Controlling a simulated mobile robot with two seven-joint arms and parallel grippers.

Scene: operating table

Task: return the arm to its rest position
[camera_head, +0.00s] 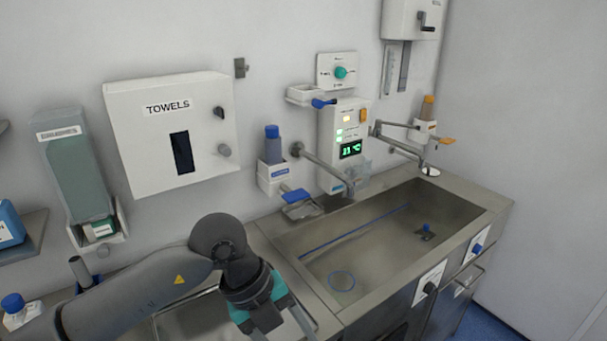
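My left arm (150,290) comes in from the lower left and bends down at a dark grey joint. My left gripper (279,326), with teal parts, points down over the counter in front of the sink's left end. Its two fingers stand apart, with nothing visible between them; the tips are at the bottom edge of the picture. My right gripper is not in view.
A steel sink (320,238) lies right of the gripper, with a faucet (325,168) above it. A white towel dispenser (155,150) hangs on the wall behind the arm. A blue-capped bottle (14,308) stands at the lower left, close to my arm.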

